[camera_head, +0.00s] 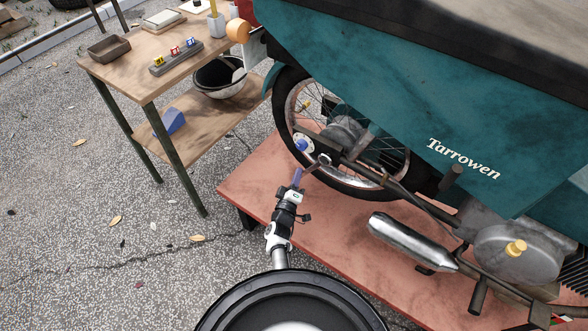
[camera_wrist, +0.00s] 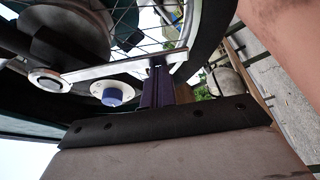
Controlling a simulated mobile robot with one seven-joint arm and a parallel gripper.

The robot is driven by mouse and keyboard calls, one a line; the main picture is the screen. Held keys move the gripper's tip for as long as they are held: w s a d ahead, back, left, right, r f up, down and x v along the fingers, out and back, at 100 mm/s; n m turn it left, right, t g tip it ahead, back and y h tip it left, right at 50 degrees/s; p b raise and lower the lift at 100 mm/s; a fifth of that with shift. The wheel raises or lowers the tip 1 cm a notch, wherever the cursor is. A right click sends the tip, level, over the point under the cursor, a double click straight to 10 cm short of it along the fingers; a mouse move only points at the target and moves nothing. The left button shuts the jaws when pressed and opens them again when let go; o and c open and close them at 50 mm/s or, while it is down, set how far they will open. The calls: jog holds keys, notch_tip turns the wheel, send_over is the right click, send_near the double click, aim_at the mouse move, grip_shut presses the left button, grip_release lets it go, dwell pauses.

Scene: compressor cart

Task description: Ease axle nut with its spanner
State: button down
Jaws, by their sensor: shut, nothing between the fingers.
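The spanner (camera_wrist: 125,66) is a flat silver bar. Its ring end sits around the axle nut (camera_wrist: 46,80) at the wheel's hub. In the head view the spanner (camera_head: 313,166) points down-left from the axle nut (camera_head: 325,160). My gripper (camera_head: 298,174) is at the spanner's free end, with its purple fingers shut and nothing between them. In the wrist view my gripper (camera_wrist: 158,75) has its fingertips right at the bar near its free end. I cannot tell whether they touch it.
A white disc with a blue cap (camera_head: 302,145) is close beside the spanner; it also shows in the wrist view (camera_wrist: 113,95). The wheel (camera_head: 290,88) stands on a red platform (camera_head: 240,187). A silver exhaust (camera_head: 410,242) lies to the right. A wooden table (camera_head: 135,75) stands back left.

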jog(key=s+d+f+n+g+y+p, duration=0.1)
jog(key=s+d+f+n+p, duration=0.1)
jog(key=s+d+n+p, duration=0.2)
jog(key=shift+d+f+n+g+p, duration=0.25)
jog(key=shift+d+n+g+p, duration=0.15)
jog(key=shift+d+n+p, duration=0.65)
jog(key=shift+s, duration=0.15)
